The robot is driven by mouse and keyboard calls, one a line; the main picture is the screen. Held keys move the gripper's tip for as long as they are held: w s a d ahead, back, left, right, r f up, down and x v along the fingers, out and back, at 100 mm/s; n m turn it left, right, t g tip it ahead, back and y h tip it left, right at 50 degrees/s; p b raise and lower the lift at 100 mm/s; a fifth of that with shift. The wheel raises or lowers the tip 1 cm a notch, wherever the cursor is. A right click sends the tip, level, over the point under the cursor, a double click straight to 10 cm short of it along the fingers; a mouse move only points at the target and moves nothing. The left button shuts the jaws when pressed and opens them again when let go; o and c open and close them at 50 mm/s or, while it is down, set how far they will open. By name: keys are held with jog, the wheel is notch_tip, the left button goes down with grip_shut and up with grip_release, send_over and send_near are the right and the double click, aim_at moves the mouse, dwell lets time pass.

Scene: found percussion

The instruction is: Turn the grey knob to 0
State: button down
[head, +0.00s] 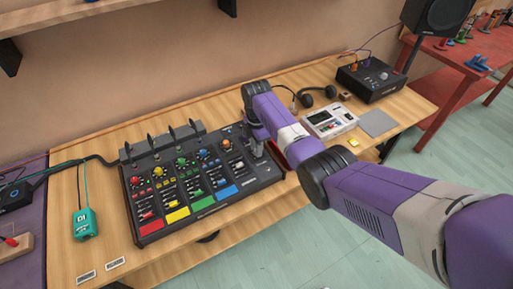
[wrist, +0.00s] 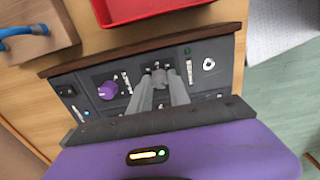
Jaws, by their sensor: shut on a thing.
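My gripper (wrist: 158,78) points down at the right end of the black mixer panel (wrist: 215,62). Its two grey fingers are shut on the grey knob, which is mostly hidden between the fingertips. Pale scale marks show on the panel around it, but I cannot read the knob's pointer or its setting. In the head view my gripper (head: 258,147) stands over the right end of the mixer (head: 150,237), and the knob cannot be made out there. A purple knob (wrist: 107,90) sits left of the fingers in the wrist view, apart from them.
A red tray (wrist: 150,8) lies close beyond the mixer's edge. The mixer also carries several coloured knobs, sliders and pads. A white device (head: 330,120), headphones (head: 318,96) and a black box (head: 370,79) lie to the right on the wooden table. A teal box (head: 85,223) lies left.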

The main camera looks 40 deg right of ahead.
dwell(0.4)
jog(key=c, duration=1.2)
grip_release()
jog(key=shift+c, duration=0.2)
jog(key=shift+r, duration=0.1)
jog(key=shift+r+b, duration=0.45)
jog(key=shift+r, duration=3.4)
